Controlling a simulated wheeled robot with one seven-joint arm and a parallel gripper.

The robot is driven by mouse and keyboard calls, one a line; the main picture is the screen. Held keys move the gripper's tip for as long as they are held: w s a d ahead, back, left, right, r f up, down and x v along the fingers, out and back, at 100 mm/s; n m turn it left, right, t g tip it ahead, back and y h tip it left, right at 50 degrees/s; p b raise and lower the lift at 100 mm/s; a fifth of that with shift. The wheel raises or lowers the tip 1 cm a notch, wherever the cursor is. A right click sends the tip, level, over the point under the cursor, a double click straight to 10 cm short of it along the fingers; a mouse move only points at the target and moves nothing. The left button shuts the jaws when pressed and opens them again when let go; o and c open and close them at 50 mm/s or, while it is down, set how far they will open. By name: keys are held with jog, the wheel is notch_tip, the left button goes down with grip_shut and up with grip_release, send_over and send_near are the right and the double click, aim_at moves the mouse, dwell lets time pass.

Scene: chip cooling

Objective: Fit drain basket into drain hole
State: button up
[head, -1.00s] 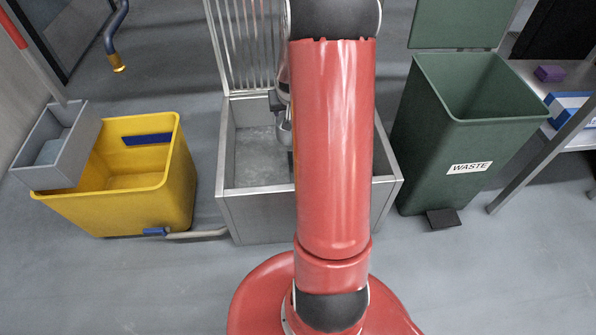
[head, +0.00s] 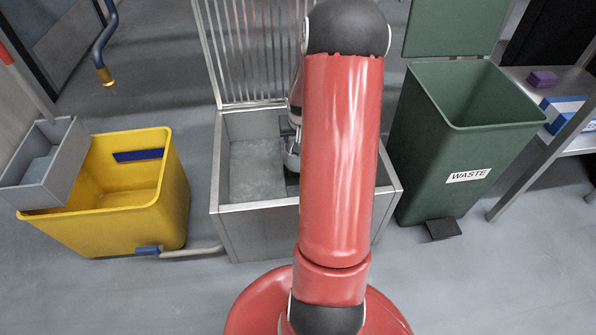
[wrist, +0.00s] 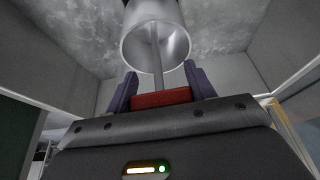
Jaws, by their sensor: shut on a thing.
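The drain basket is a pale metal cylinder (wrist: 152,42) with a thin central stem. In the wrist view its open end faces the camera. My gripper (wrist: 160,92) is shut on the stem, with dark fingers on both sides and a red piece between them. In the head view, the far end of my arm reaches into the steel basin (head: 255,204), and a small grey cylinder, apparently the basket (head: 292,160), shows beside the arm. The drain hole is not clearly seen.
The basin's slatted grate lid (head: 240,55) stands raised at the back. A yellow bucket (head: 125,222) with a grey wringer box (head: 40,165) is on the left. A green waste bin (head: 445,150) with a raised lid is on the right. Basin walls surround my gripper.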

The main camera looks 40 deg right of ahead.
aim_at(298, 165)
notch_tip(298, 165, down, 13)
jog(key=shift+f+b, duration=0.15)
jog(key=shift+b, duration=1.1)
jog(key=o, duration=1.4)
jog(key=shift+o, duration=0.2)
